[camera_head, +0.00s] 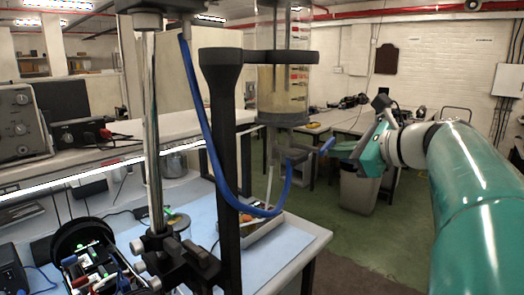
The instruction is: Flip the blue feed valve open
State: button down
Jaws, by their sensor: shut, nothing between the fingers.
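The blue feed valve's lever (327,146) sticks out to the upper right from the grey fitting (295,155) below the clear cylinder (283,85). A blue tube (201,125) hangs in a loop from the top fitting and runs up to this fitting. My gripper (345,151) is to the right of the lever, shut and empty, with its teal body facing left. A small gap shows between its tip and the lever, but depth makes contact hard to judge.
A black upright post (226,165) and a metal rod (153,130) stand left of the cylinder. A white tray (262,228) lies on the blue-topped bench (295,245). A grey bin (358,190) stands on the green floor behind. The space right of the lever holds my arm.

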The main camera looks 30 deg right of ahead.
jog(key=n, duration=0.1)
jog(key=r+n+t+h, duration=0.1)
jog(key=n, duration=0.2)
jog(key=shift+a+r+h, duration=0.25)
jog(key=shift+r+h, duration=0.05)
jog(key=n, duration=0.1)
jog(key=n+t, duration=0.1)
jog(key=r+n, duration=0.1)
jog(key=n, duration=0.1)
jog(key=shift+s+a+t+h, duration=0.2)
jog(key=shift+a+t+h, duration=0.15)
jog(key=shift+t+h, duration=0.05)
jog(key=shift+d, duration=0.1)
